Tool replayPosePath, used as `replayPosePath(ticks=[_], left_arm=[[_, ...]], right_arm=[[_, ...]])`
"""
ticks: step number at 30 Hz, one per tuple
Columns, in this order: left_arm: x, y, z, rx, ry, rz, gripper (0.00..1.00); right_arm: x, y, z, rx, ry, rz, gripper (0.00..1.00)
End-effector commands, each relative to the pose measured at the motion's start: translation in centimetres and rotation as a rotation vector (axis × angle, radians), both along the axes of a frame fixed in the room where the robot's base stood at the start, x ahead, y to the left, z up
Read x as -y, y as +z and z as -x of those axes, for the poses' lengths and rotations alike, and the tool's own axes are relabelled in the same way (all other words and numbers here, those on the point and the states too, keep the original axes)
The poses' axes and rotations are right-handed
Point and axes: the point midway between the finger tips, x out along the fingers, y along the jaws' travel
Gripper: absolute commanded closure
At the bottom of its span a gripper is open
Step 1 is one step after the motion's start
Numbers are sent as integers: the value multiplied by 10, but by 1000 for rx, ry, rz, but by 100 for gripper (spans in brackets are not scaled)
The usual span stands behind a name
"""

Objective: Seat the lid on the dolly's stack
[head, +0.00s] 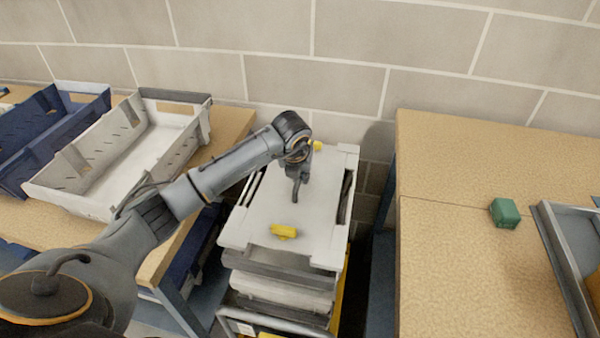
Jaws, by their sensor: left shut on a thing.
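The lid (262,215) is a flat pale grey panel with a yellow tab (284,231) near its front edge and another yellow piece (317,146) at the back. It lies over the top of the dolly's stack (278,284), which is made of grey crates. Dark gaps show along its left and right sides; whether it sits flush I cannot tell. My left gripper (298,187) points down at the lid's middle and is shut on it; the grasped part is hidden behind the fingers. My right gripper is out of view.
A wooden table at the left holds a pale grey crate (78,200) and a blue crate (20,182). A wooden table (450,270) at the right holds a green block (504,213) and a grey tray (557,250). A block wall (345,82) stands close behind the stack.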

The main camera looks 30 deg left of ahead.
Motion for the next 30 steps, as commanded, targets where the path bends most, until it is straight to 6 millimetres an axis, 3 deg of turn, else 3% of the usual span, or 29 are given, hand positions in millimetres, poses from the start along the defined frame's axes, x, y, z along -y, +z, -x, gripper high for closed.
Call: replayPosePath(ticks=[6, 30], left_arm=[[0, -15, 0, 2, 1, 1, 100], [0, -15, -2, 4, 0, -1, 100]], right_arm=[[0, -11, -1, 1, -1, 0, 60], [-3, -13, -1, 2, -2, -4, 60]])
